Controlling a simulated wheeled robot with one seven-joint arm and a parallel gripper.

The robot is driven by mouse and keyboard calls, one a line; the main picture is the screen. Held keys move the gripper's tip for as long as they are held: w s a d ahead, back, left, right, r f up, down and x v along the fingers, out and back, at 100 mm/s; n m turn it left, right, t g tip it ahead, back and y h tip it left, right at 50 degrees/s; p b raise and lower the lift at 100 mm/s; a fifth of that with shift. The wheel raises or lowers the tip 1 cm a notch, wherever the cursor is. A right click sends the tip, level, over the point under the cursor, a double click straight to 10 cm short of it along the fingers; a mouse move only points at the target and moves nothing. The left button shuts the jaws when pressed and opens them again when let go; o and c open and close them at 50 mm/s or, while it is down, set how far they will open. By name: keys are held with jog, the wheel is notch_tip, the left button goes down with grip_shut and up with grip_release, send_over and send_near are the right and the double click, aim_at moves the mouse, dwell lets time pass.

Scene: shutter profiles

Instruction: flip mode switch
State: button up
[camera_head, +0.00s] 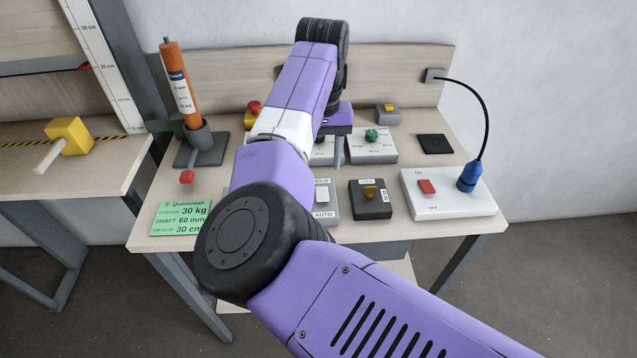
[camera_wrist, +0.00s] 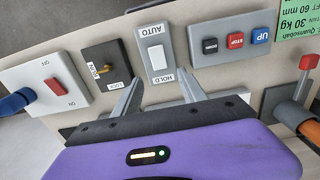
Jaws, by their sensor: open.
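The mode switch is a grey plate with a white rocker (camera_wrist: 157,57), marked AUTO at one end and HOLD at the other. In the head view the switch (camera_head: 322,194) is partly hidden behind my arm, with HOLD at the far end and AUTO at the near end. My gripper (camera_wrist: 162,83) is open and empty. In the wrist view its two fingers stand apart on either side of the plate's HOLD end. In the head view my gripper (camera_head: 339,148) is over the bench behind the switch, mostly covered by my arm. I cannot tell its height above the bench.
A black box with a brass lever (camera_head: 370,193) and a white box with a red rocker (camera_head: 427,187) stand right of the switch. A button box (camera_wrist: 233,41) is on its other side. A green-knob dial box (camera_head: 371,146) and an orange cylinder (camera_head: 178,80) stand farther back.

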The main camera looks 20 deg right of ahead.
aim_at(322, 189)
notch_tip(322, 189, down, 8)
jog(key=shift+r+p, duration=0.2)
jog(key=shift+p, duration=0.2)
jog(key=shift+c, duration=0.2)
jog(key=shift+d, duration=0.1)
grip_shut()
